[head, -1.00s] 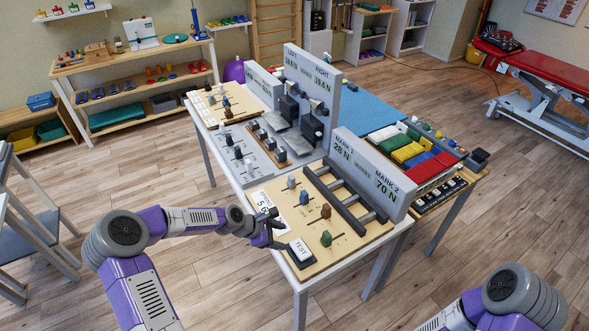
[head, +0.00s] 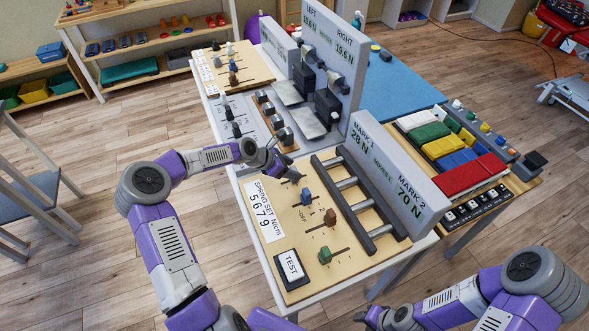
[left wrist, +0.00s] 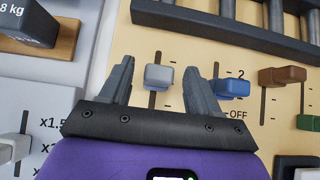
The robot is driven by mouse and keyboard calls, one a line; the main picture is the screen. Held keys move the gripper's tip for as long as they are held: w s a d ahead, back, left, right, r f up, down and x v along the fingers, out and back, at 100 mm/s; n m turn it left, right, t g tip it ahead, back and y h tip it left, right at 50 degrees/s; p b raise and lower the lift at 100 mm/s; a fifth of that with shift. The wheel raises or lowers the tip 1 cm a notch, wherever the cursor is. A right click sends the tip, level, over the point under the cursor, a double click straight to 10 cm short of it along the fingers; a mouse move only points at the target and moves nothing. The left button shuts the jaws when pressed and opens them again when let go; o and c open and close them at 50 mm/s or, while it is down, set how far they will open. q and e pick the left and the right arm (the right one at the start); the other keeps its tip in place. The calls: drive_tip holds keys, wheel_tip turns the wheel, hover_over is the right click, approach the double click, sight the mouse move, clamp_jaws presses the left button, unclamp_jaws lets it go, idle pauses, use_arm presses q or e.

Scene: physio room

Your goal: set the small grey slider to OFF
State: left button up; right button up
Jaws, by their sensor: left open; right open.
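The small grey slider (left wrist: 158,77) shows in the left wrist view as a pale grey knob on a dark vertical slot in the wooden board. It lies between the fingers of my open left gripper (left wrist: 157,85), with gaps on both sides. In the head view the grey slider (head: 293,174) is close beside my left gripper (head: 274,158), partly hidden by it. An OFF label (left wrist: 238,115) is printed to the right, near the lower part of the blue slider's slot. My right gripper (head: 374,317) is at the bottom of the head view, apart from the table.
A blue slider (left wrist: 233,84) is close by my left gripper's right finger. Brown (head: 330,217) and green (head: 324,255) sliders and a TEST button (head: 291,265) share the board. Metal bars (head: 362,205) and a grey upright panel (head: 395,180) stand behind. Weights stand further left.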

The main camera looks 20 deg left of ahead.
use_arm(q)
drive_tip(key=shift+x, duration=0.8)
drive_tip(key=shift+w, duration=0.1)
clamp_jaws()
